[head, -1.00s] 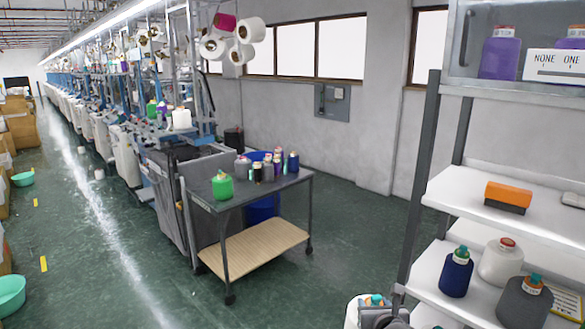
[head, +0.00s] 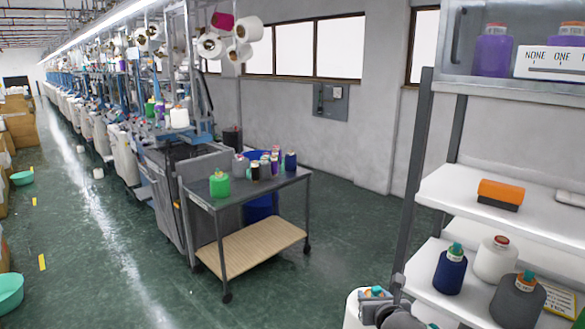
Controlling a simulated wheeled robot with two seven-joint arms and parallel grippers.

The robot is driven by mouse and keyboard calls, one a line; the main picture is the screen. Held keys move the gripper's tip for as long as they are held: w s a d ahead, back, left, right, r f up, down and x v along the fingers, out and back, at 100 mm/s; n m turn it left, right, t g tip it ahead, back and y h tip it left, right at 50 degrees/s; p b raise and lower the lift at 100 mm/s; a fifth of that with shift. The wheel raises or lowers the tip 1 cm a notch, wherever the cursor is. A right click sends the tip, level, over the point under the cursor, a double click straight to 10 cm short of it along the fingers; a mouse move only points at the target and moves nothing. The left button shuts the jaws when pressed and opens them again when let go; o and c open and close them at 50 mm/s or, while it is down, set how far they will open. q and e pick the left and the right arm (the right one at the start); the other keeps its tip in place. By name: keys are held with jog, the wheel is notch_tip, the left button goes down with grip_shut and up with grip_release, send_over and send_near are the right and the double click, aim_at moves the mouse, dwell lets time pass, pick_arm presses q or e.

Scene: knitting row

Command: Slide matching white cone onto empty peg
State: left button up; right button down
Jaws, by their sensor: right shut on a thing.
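My right gripper (head: 374,298) is at the bottom edge, left of the shelf rack, and is shut on a white cone (head: 352,309) with a teal top. The cone is partly hidden by the gripper and cut off by the frame. Another white cone (head: 495,260), with a red top, stands on the lower shelf at right. A further white cone (head: 179,117) stands on the knitting machine at left. Several white cones (head: 212,47) hang on the rack above the machines. I cannot make out an empty peg. My left gripper is not in view.
The shelf rack (head: 412,185) at right also holds a navy cone (head: 450,271), a grey cone (head: 517,302) and an orange-and-black block (head: 501,192). A cart (head: 250,197) with several coloured cones stands mid-floor. Green floor is clear between cart and rack.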

jog(key=shift+s+f, duration=0.25)
jog(key=shift+f, duration=0.35)
jog(key=s+f+b, duration=0.2)
jog(key=s+f, duration=0.1)
jog(key=f, duration=0.3)
jog(key=s+f+b, duration=0.2)
jog(key=s+f, duration=0.1)
jog(key=f, duration=0.4)
jog(key=shift+s+f, duration=0.25)
jog(key=shift+f, duration=0.05)
dwell(0.7)
